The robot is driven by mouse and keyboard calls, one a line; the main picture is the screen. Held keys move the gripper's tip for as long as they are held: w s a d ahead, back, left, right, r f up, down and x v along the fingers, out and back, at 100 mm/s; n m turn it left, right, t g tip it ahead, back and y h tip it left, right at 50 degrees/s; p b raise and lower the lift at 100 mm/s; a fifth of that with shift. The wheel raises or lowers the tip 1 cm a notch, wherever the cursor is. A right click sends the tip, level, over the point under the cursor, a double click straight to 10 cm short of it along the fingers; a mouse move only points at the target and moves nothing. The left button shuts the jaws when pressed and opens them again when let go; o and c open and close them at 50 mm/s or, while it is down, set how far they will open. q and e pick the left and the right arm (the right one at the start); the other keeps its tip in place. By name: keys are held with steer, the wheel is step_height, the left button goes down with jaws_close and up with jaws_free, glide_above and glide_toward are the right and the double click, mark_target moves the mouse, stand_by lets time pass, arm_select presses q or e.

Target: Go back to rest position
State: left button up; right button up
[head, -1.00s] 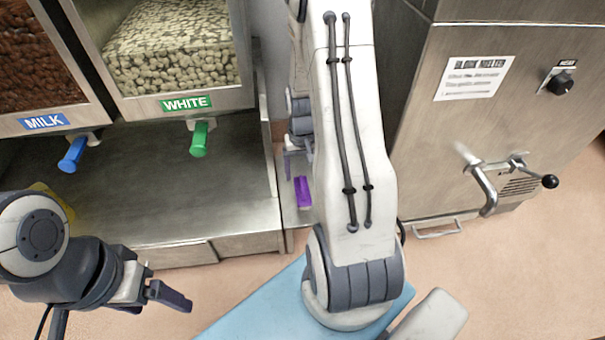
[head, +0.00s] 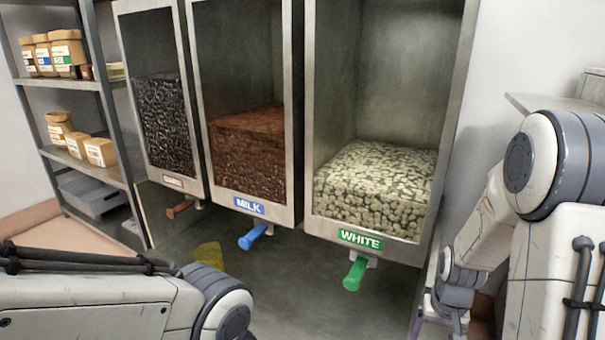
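My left arm comes in from the lower left and its visible part ends in a rounded joint at the bottom edge. My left gripper is not in view. My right arm stands along the right edge. Its wrist reaches down beside the WHITE dispenser, and part of my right gripper (head: 440,322) shows at the bottom edge. Its fingers are mostly cut off or hidden, so whether it is open or holds something cannot be told.
Dispensers marked MILK (head: 262,207) and WHITE (head: 360,238), plus a dark one (head: 173,183), stand above a metal counter (head: 300,300). A yellow item (head: 209,256) lies on it, partly behind my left arm. A shelf rack (head: 100,90) with packages stands at left.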

steer(key=s+a+r+n+y+p, duration=0.1)
steer(key=s+a+r+n+p, duration=0.25)
steer(key=a+r, duration=0.55)
steer(key=s+a+r+n+p, duration=0.3)
steer(key=s+a+r+n, duration=0.2)
steer(key=a+r, duration=0.45)
steer(key=s+a+r+n+p, duration=0.4)
steer(key=s+a+r+p, duration=0.3)
steer(key=s+r, duration=0.15)
step_height(320, 180, up, 36)
steer(key=p, duration=3.7)
steer(key=shift+r+m+g, duration=0.2)
steer(key=shift+m+g, duration=0.15)
steer(key=shift+g, duration=0.05)
steer(key=shift+w, duration=0.1)
